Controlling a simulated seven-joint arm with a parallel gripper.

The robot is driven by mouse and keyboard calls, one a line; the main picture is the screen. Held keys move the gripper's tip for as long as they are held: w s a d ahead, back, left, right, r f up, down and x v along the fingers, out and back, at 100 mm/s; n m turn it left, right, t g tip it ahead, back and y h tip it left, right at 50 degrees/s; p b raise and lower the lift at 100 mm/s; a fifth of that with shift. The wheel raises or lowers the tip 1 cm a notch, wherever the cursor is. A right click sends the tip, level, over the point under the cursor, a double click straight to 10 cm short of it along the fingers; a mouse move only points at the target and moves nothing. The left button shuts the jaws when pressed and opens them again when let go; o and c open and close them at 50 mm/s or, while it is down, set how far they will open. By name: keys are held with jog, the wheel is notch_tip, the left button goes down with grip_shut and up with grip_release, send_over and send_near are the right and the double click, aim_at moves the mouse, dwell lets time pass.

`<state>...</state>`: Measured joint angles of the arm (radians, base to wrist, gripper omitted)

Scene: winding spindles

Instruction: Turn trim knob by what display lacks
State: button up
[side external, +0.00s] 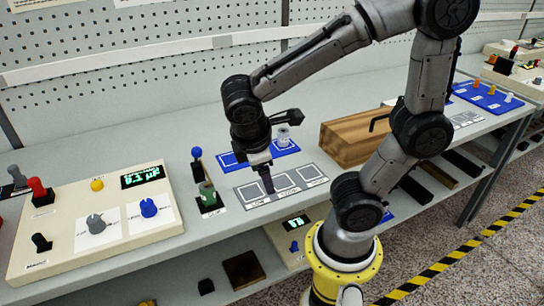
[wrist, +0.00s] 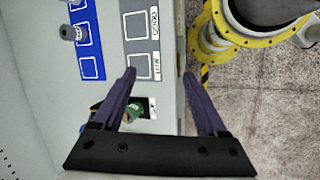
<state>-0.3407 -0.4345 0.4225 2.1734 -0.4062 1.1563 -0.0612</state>
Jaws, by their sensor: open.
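A cream control panel (side external: 60,262) lies at the left of the bench in the side view. It carries a grey knob (side external: 96,223) and a blue knob (side external: 149,207), each on a white plate; I cannot tell which is the trim knob. A black display (side external: 140,177) with green characters is at its back right; the characters are too small to read. My gripper (side external: 268,187) is right of the panel, pointing down above a grey labelled tray (side external: 243,193). In the wrist view my gripper (wrist: 159,76) has its fingers wide apart with nothing held. The panel is not in the wrist view.
A green-topped piece (side external: 208,190) and a blue-ball lever (side external: 196,153) stand between panel and tray. A blue tray (side external: 229,159) with a grey spindle (side external: 283,135) is behind my gripper. A wooden block (side external: 350,137) stands right. The panel also bears a yellow button (side external: 97,184) and red lever (side external: 38,188).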

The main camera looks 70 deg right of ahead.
notch_tip(320, 180, up, 6)
jog(key=s+a+m+t+y, duration=0.1)
jog(key=s+m+t+y, duration=0.2)
jog(key=m+t+y, duration=0.1)
jog(key=m+t, duration=0.1)
jog(key=m, duration=0.1)
jog(key=shift+a+m+t+y, duration=0.3)
jog(key=shift+a+m, duration=0.05)
jog(key=shift+m, duration=0.05)
dwell(2.4)
